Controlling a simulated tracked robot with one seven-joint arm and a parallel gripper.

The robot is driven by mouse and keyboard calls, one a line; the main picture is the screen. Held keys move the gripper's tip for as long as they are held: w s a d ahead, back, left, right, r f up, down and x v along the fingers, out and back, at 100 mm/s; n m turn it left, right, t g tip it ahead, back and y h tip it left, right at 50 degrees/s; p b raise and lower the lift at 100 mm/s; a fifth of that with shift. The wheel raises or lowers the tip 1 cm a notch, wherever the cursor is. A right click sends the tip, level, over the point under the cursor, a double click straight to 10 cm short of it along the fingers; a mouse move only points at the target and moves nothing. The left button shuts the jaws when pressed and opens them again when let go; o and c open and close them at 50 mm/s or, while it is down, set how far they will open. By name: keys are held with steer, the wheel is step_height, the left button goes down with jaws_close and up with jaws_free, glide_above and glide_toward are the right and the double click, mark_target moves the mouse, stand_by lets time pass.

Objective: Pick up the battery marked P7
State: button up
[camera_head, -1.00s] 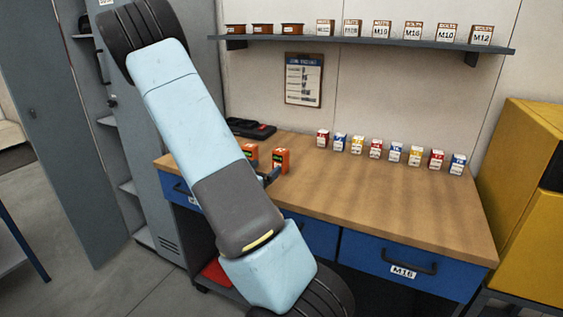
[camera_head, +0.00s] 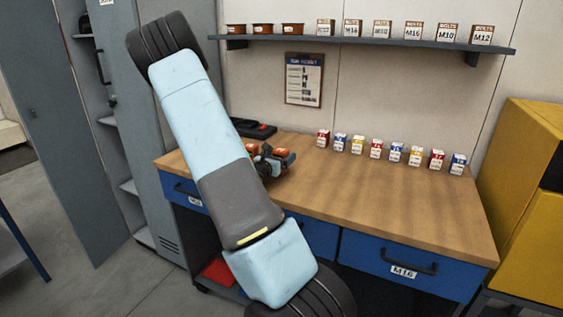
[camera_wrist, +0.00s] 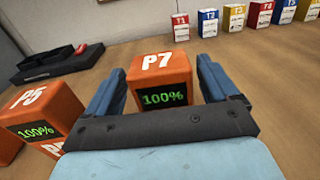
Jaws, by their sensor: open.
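The orange battery marked P7 (camera_wrist: 158,67) stands upright on the workbench in the wrist view, with a "100%" display on its front. My gripper (camera_wrist: 158,85) is open, its two blue fingers at the left and right of P7; I cannot tell whether they touch it. In the head view my gripper (camera_head: 272,160) is over the back left of the bench, partly hiding the batteries. A second orange battery marked P5 (camera_wrist: 42,112) stands close at the left, also showing "100%". A further orange battery is partly visible at the wrist view's left edge.
A black tray (camera_wrist: 52,64) lies behind the batteries. Several small labelled boxes (camera_head: 376,149) stand in a row along the back of the workbench (camera_head: 400,205). A shelf (camera_head: 370,42) with bins hangs above. The bench's middle and front right are clear.

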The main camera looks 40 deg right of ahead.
steer(key=shift+d, duration=0.1)
steer(key=shift+c, duration=0.3)
steer(key=c, duration=1.2)
steer(key=shift+c, duration=0.2)
steer(key=shift+w+r, duration=0.1)
steer(key=shift+r, duration=0.05)
